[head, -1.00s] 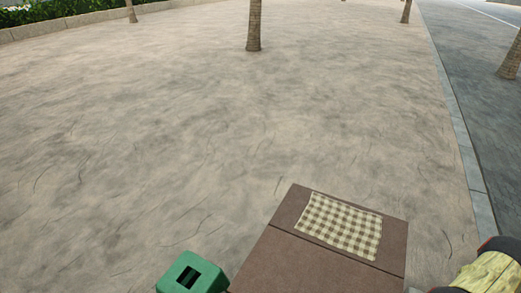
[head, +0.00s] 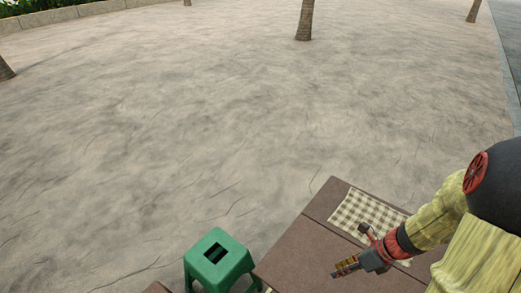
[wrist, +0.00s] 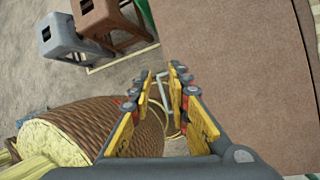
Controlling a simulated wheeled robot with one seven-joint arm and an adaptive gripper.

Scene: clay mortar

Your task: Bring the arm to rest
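My gripper (head: 347,267) shows at the lower right of the head view, above the brown table (head: 310,250), with its fingers pointing left. In the wrist view my gripper (wrist: 161,72) has its two yellow and black fingers apart, with a gap between the tips. A thin pale curved piece (wrist: 164,80) shows in that gap; it looks to lie beyond the fingers, and I cannot tell what it belongs to. No held object is visible.
A checked cloth (head: 350,208) lies on the table, partly behind my arm. A green stool (head: 218,256) stands left of the table. The wrist view shows a grey stool (wrist: 68,38), a brown stool (wrist: 100,15) and a woven brown container (wrist: 90,118). Open ground lies beyond.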

